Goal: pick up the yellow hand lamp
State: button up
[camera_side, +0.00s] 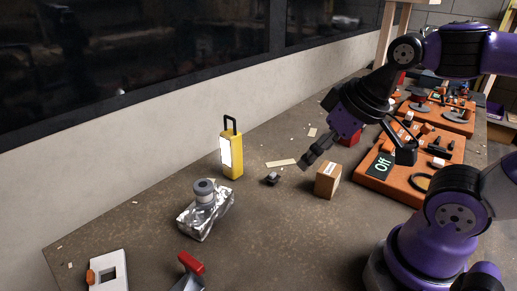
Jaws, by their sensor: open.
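The yellow hand lamp (236,159) stands upright on the table, with a black handle on top and a bright white panel on its front left face. My gripper (308,161) is to the right of the lamp and apart from it, pointing down and to the left. It is open, and I see nothing between its fingers. The fingers are small and dark in this view.
A cardboard box (328,180) stands just below my gripper, and a small dark object (272,178) lies left of it. A silver foil-like item with a round cap (205,212) stands in front of the lamp. Orange boards (412,186) fill the right. A wall runs behind.

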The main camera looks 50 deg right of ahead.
jog(key=r+g, duration=0.1)
send_over(231, 138)
jog(key=s+d, duration=0.2)
jog(key=shift+a+r, duration=0.15)
jog(key=shift+a, duration=0.05)
jog(key=x, duration=0.5)
jog(key=shift+w+d+r, duration=0.1)
jog(key=x, duration=0.6)
jog(key=shift+s, duration=0.25)
grip_shut()
